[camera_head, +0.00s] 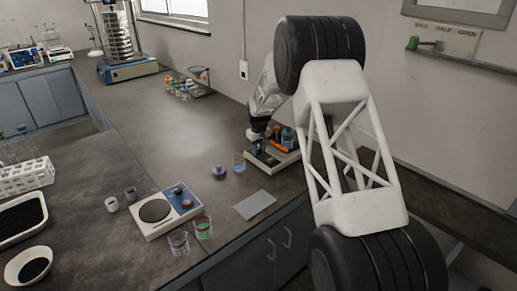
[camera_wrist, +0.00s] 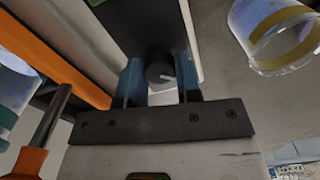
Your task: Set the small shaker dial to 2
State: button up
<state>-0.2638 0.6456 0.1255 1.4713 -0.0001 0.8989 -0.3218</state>
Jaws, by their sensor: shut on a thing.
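The small shaker (camera_head: 268,157) sits on the bench below my arm, with a dark panel on a pale body. Its dial (camera_wrist: 159,68) is a dark round knob with a short white mark toward the right in the wrist view. My gripper (camera_wrist: 160,85) has its blue fingers on both sides of the dial and is shut on it. In the head view, my gripper (camera_head: 257,143) comes down over the shaker's panel, and the dial is hidden there. The number the mark points to cannot be read.
A yellow-banded glass beaker (camera_wrist: 278,35) stands close beside the shaker. Orange parts (camera_wrist: 55,60) lie at left in the wrist view. A white hotplate with a blue panel (camera_head: 168,208), beakers (camera_head: 203,228) and a grey pad (camera_head: 255,205) are nearby. The bench behind is partly clear.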

aim_at(259, 149)
jog(key=m, duration=1.3)
jog(key=shift+m, duration=0.3)
dwell(0.3)
jog(key=o, duration=0.9)
jog(key=shift+r, duration=0.15)
jog(key=shift+r, duration=3.75)
